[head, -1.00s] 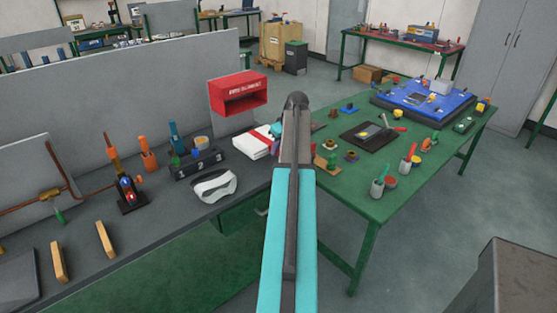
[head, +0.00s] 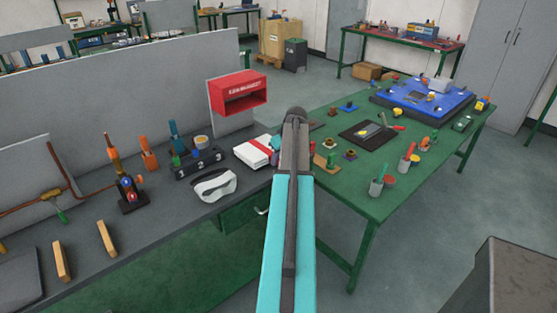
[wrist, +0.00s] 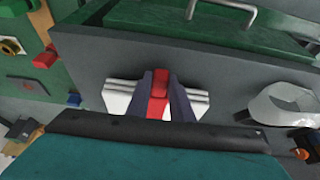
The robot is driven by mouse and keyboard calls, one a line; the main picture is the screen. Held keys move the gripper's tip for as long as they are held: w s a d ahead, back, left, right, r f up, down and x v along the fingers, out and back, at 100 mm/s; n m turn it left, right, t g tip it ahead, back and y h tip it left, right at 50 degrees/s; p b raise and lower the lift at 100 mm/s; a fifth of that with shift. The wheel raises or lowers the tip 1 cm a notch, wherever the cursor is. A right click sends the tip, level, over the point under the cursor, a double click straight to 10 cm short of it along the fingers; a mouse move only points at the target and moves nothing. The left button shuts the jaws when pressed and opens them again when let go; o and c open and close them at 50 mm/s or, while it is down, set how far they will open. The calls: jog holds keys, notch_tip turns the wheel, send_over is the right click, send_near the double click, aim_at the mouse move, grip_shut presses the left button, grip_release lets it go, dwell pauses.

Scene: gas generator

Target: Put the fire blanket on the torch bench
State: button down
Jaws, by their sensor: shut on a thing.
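The fire blanket (head: 252,152) is a white folded pack with a red strap. It is at the right end of the grey torch bench (head: 95,275), low over or on its top; I cannot tell if it bears fully on the surface. In the wrist view my gripper (wrist: 160,84) is shut on the red strap, with white layers of the blanket (wrist: 118,98) showing on both sides of the fingers. The bench top (wrist: 105,60) lies beneath.
White goggles (head: 213,186) and a black numbered block (head: 198,163) lie close left of the blanket. A red open box (head: 238,92) is on the panel behind. A green table (head: 350,205) with several small items stands right. A drawer handle (wrist: 222,8) shows at the bench front.

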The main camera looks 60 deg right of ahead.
jog(key=shift+f, duration=0.45)
jog(key=c, duration=1.6)
grip_release()
jog(key=shift+o, duration=0.2)
jog(key=shift+s, duration=0.1)
jog(key=b+v, duration=0.2)
jog(key=v, duration=1)
